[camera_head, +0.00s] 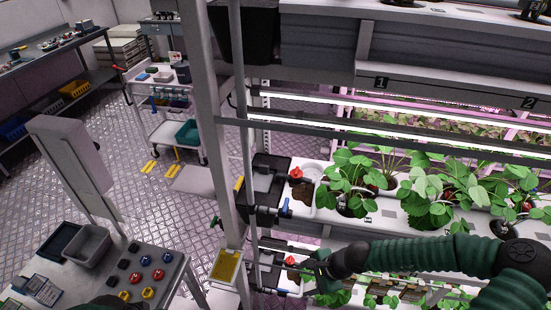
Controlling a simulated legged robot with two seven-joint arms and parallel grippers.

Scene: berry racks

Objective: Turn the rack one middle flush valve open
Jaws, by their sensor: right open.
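A rack marked 1 (381,83) stands at the right with stacked plant tiers. On its post side, a red-handled valve (296,173) and a blue-handled valve (286,207) sit by a dark box (268,180) at the upper visible plant tier. A second red handle (290,261) shows at the tier below. I cannot tell from labels which is the flush valve. My right gripper (308,267) is open, reaching in from the right, close beside the lower red handle; contact cannot be told. My left gripper is not in view.
A white post (208,110) stands left of the valves, with a yellow panel (226,267) low on it. Strawberry plants (350,180) line the tier above my right forearm. A cart (168,110) stands behind on open floor.

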